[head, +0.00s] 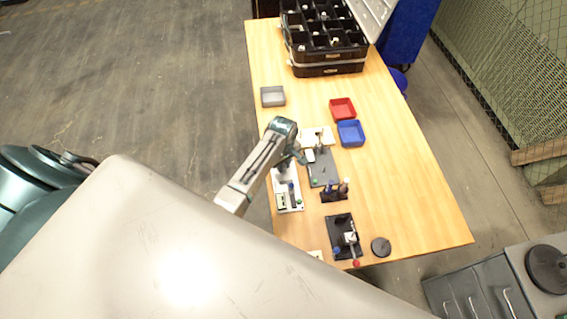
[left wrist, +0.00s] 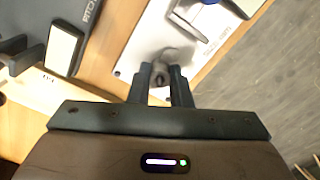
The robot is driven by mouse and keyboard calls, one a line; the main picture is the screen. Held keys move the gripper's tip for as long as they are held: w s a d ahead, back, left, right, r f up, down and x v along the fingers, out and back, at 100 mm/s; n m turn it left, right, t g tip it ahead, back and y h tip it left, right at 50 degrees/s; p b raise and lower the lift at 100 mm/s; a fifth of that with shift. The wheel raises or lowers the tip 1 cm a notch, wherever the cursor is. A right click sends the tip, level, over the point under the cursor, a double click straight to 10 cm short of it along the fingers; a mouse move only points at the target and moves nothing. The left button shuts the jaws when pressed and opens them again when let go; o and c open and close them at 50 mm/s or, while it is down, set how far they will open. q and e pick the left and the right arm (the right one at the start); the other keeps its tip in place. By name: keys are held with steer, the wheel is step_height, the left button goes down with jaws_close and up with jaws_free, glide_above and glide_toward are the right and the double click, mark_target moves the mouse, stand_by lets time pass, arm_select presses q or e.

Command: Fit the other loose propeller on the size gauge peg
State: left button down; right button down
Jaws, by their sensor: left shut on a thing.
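My left gripper (head: 299,159) reaches over the left edge of the wooden table. In the left wrist view its fingers (left wrist: 160,86) are shut on a small grey propeller (left wrist: 176,55), whose hub sits between the fingertips. A white plate (left wrist: 135,62) with a dark upright part and a blue piece lies beneath and beyond it; this looks like the white station (head: 281,179) in the head view. I cannot tell which part is the gauge peg. The propeller is hidden or too small in the head view. My right gripper is not in view.
A dark grey plate (head: 322,168) marked PITCH lies beside the white station. Red (head: 343,108), blue (head: 351,133) and grey (head: 272,96) trays stand farther back. A black fixture (head: 341,237) and a dark disc (head: 381,247) are near the front. The table's right side is clear.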

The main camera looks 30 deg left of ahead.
arm_select(q)
steer(key=c, duration=1.3)
jaws_free()
steer(key=shift+o, duration=0.2)
step_height(320, 180, up, 10)
steer(key=b, duration=0.2)
steer(key=shift+r+b, duration=0.1)
steer(key=shift+b, duration=0.2)
step_height(320, 180, up, 4)
steer(key=p, duration=0.3)
steer(key=shift+r, duration=0.25)
